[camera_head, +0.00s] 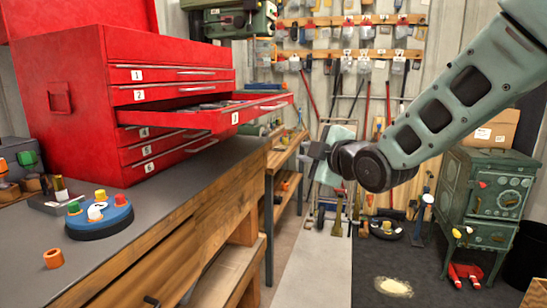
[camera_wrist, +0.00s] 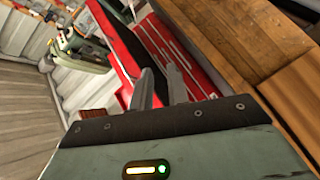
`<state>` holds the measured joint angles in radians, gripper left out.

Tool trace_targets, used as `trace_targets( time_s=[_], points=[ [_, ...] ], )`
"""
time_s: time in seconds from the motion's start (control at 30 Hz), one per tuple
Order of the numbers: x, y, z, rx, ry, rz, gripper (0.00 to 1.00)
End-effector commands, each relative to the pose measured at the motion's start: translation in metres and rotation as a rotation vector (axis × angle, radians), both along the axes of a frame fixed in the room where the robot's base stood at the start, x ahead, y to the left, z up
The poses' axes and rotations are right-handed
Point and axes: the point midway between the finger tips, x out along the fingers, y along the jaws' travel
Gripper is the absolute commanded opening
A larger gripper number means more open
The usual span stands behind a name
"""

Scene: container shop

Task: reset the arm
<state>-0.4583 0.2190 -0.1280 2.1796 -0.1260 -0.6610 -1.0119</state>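My arm comes in from the upper right in the head view. My gripper (camera_head: 318,150) is in the air to the right of the open drawer, over the aisle beside the workbench. In the wrist view the two fingers of my gripper (camera_wrist: 160,68) stand a little apart with nothing visible between them. The red tool chest (camera_head: 70,100) stands on the workbench, and it also shows tilted beyond the fingers in the wrist view (camera_wrist: 115,35). Its drawer 3 (camera_head: 240,115) is pulled out and holds some items; the other numbered drawers look shut.
On the workbench (camera_head: 190,190) are a round blue holder (camera_head: 100,222) with coloured pegs and a loose orange piece (camera_head: 53,258). A green stove-like cabinet (camera_head: 490,200) stands at right. Tools hang on the back wall. The pale floor strip (camera_head: 315,265) is clear.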

Motion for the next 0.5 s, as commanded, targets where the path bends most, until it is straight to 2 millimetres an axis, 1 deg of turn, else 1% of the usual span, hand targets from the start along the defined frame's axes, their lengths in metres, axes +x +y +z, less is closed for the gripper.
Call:
trace_targets(
  time_s=[0.03, 0.07, 0.1, 0.13, 0.17, 0.2, 0.27, 0.3, 0.37, 0.4, 0.47, 0.5],
  points=[
    [-0.022, 0.008, -0.017, 0.049, 0.133, -0.005, 0.17],
    [-0.036, 0.012, -0.031, 0.076, 0.224, -0.014, 0.17],
    [-0.057, 0.018, -0.047, 0.111, 0.344, -0.031, 0.17],
    [-0.073, 0.021, -0.059, 0.133, 0.433, -0.047, 0.17],
    [-0.091, 0.023, -0.071, 0.15, 0.522, -0.067, 0.17],
    [-0.116, 0.025, -0.086, 0.169, 0.637, -0.097, 0.17],
    [-0.154, 0.026, -0.106, 0.188, 0.799, -0.153, 0.17],
    [-0.179, 0.025, -0.117, 0.192, 0.895, -0.194, 0.17],
    [-0.214, 0.022, -0.13, 0.19, 1.019, -0.258, 0.17],
    [-0.235, 0.018, -0.138, 0.183, 1.091, -0.303, 0.17],
    [-0.265, 0.012, -0.146, 0.171, 1.183, -0.37, 0.17],
    [-0.283, 0.007, -0.151, 0.16, 1.237, -0.415, 0.17]
  ],
)
